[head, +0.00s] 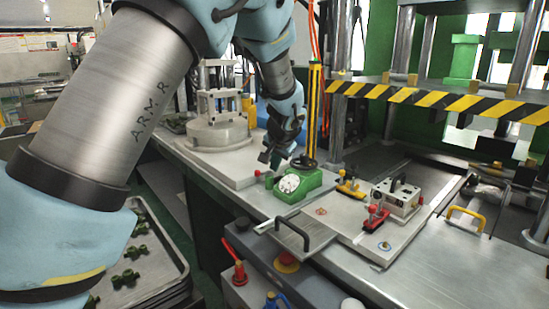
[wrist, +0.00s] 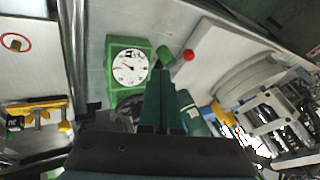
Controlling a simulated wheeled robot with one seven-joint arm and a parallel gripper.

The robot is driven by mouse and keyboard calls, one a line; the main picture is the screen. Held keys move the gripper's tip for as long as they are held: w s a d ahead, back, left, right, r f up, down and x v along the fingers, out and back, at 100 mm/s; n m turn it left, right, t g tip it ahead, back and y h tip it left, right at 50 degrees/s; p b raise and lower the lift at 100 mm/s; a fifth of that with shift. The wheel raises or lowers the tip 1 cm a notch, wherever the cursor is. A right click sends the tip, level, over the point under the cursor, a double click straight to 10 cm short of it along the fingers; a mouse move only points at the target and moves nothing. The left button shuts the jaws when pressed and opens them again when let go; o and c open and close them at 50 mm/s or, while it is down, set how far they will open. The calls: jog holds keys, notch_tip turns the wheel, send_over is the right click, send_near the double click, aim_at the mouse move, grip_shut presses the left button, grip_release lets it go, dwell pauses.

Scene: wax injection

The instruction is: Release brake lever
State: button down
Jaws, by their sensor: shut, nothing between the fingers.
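My gripper (head: 275,158) points down above the metal bench, beside a green box with a white dial (head: 290,184). In the wrist view its dark green fingers (wrist: 159,72) are together and hold nothing. The dial box (wrist: 130,67) lies just left of the fingertips, and a small red knob (wrist: 189,55) lies to their right. I cannot tell for sure which part is the brake lever. A red-handled lever (head: 376,217) and a yellow-handled one (head: 350,187) stand on plates to the right, apart from my gripper.
A yellow-and-black striped post (head: 313,110) stands close behind the dial box. A round metal fixture (head: 216,132) is at the left. The press with a striped edge (head: 440,98) fills the right back. A tray (head: 172,245) of green parts is low left.

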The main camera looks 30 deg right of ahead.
jog(key=shift+w+a+f+p, duration=0.1)
jog(key=shift+w+f+p, duration=0.6)
jog(key=shift+w, duration=0.45)
jog(key=shift+w+a+f+p, duration=0.1)
jog(key=shift+w+f+p, duration=0.4)
jog(key=shift+w+f, duration=0.55)
jog(key=shift+w+f+p, duration=0.6)
jog(key=shift+w+f, duration=0.1)
jog(key=shift+w, duration=0.5)
jog(key=shift+w, duration=0.1)
